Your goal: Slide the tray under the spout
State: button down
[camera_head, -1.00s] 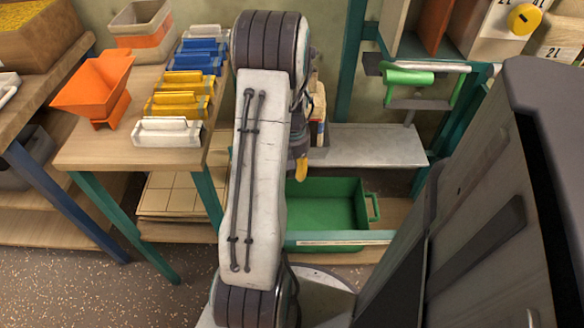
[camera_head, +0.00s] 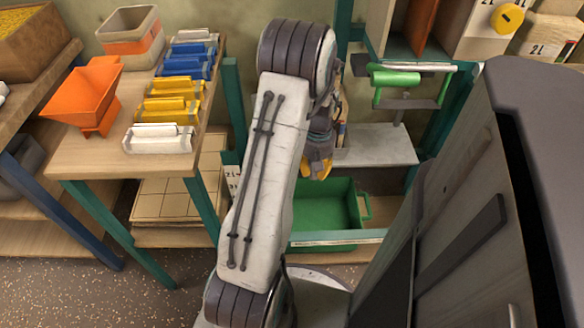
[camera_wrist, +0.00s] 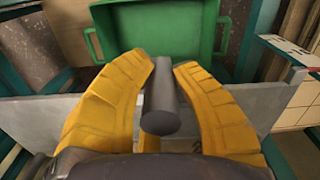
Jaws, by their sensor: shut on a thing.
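My gripper (camera_head: 318,168) has yellow fingers and is right of my arm link in the head view. In the wrist view my gripper (camera_wrist: 167,68) is shut on a dark grey cylindrical handle (camera_wrist: 161,112). The handle stands in front of a flat grey metal tray (camera_wrist: 265,103); its join is hidden. The grey tray (camera_head: 385,146) lies level above a green bin (camera_head: 335,207) in the head view, its left end hidden by my arm. I cannot clearly pick out the spout; a green fitting (camera_head: 395,77) sits above the tray's right part.
A wooden table (camera_head: 85,162) at left holds an orange hopper (camera_head: 82,98) and rows of white, yellow and blue blocks. A teal frame surrounds the tray and bin. A large grey cabinet (camera_head: 470,210) stands close on the right. Speckled floor is free at lower left.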

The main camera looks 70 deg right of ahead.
jog(key=s, duration=0.2)
jog(key=s+d, duration=0.1)
jog(key=s, duration=0.1)
jog(key=shift+s+d+f, duration=0.1)
jog(key=shift+s+f, duration=0.05)
jog(key=shift+s, duration=0.1)
jog(key=c, duration=1)
grip_release()
jog(key=shift+d, duration=0.1)
notch_tip(320, 180, up, 12)
jog(key=shift+r, duration=0.1)
jog(key=shift+w, duration=0.1)
jog(key=shift+c, duration=0.3)
